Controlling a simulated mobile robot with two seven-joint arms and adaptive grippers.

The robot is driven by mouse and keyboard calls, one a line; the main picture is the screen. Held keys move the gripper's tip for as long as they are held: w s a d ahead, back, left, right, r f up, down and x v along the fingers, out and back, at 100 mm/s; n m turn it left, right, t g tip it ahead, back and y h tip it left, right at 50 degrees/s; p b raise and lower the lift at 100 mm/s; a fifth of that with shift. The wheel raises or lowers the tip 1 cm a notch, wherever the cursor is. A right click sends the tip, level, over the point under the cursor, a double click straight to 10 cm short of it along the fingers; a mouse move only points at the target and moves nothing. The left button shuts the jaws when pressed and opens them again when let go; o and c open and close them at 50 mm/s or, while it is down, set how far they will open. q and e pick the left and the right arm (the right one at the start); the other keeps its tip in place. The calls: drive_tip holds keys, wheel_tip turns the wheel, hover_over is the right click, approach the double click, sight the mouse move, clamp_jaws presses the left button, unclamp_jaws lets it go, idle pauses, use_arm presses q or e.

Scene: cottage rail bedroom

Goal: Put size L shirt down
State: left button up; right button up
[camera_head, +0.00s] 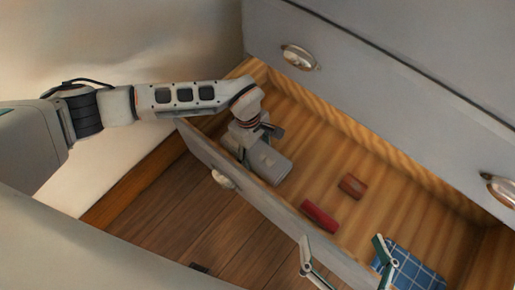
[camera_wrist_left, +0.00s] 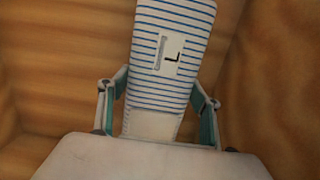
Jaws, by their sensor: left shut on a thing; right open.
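The size L shirt (camera_wrist_left: 172,75) is a folded white bundle with blue stripes and a label marked L. In the left wrist view it stands between the two fingers of my left gripper (camera_wrist_left: 158,112), which is shut on it.
The open wooden drawer (camera_head: 310,150) also holds a red item (camera_head: 319,216), a brown-red item (camera_head: 351,186) and a blue checked cloth (camera_head: 418,272) at its right. The drawer front (camera_head: 270,204) and the grey dresser face (camera_head: 390,80) bound it. Bare drawer floor shows between the items.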

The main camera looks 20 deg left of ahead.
use_arm(q)
drive_tip(key=shift+w+r, duration=0.15)
drive_tip(key=shift+r, duration=0.05)
use_arm(e)
drive_tip(key=shift+w+a+r, duration=0.1)
drive_tip(key=shift+r, duration=0.1)
use_arm(q)
drive_tip(key=shift+f, duration=0.1)
use_arm(e)
drive_tip(key=shift+f, duration=0.1)
use_arm(q)
drive_tip(key=o, duration=1.3)
use_arm(e)
drive_tip(key=shift+f, duration=0.1)
use_arm(q)
drive_tip(key=shift+o, duration=0.2)
